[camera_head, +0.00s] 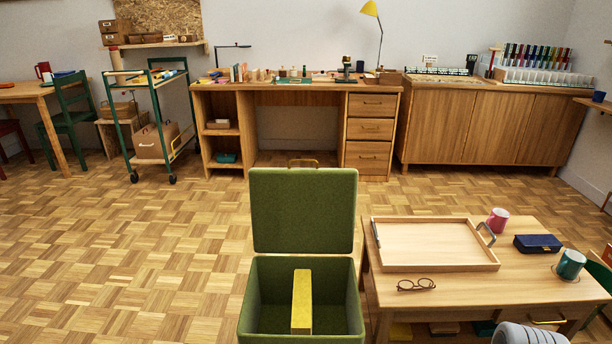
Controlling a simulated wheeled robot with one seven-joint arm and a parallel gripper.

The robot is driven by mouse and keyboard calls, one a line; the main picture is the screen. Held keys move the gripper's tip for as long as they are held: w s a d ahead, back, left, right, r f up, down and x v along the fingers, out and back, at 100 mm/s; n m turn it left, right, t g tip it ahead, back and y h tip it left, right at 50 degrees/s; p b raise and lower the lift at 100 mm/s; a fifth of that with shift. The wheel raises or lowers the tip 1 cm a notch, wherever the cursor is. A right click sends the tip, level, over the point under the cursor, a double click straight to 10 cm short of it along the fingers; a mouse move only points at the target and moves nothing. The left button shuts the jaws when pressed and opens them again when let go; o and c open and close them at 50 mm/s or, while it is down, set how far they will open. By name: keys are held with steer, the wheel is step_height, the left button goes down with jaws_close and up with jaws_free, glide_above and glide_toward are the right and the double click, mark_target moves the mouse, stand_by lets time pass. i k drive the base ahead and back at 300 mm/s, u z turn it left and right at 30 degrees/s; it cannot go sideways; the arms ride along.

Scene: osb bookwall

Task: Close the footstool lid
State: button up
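The green footstool (245,318) stands on the parquet floor at the bottom middle, its box open towards me. Its green lid (303,208) stands upright at the far side of the box, with a small brass-coloured handle (303,162) at its top edge. A yellow block-like object (302,300) lies inside the box, leaning towards the back wall. The near part of the footstool is cut off by the bottom edge. My gripper is not in view.
Open floor (130,260) lies to the left. A desk (290,90) stands behind.

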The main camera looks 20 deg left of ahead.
mark_target(293, 210)
steer(key=u, duration=0.95)
steer(key=i, duration=0.95)
steer(key=z, duration=0.05)
steer(key=k, duration=1)
steer(key=u, duration=1.8)
steer(key=i, duration=1.45)
steer(key=z, duration=2.25)
steer(key=i, duration=0.2)
steer(key=u, duration=0.2)
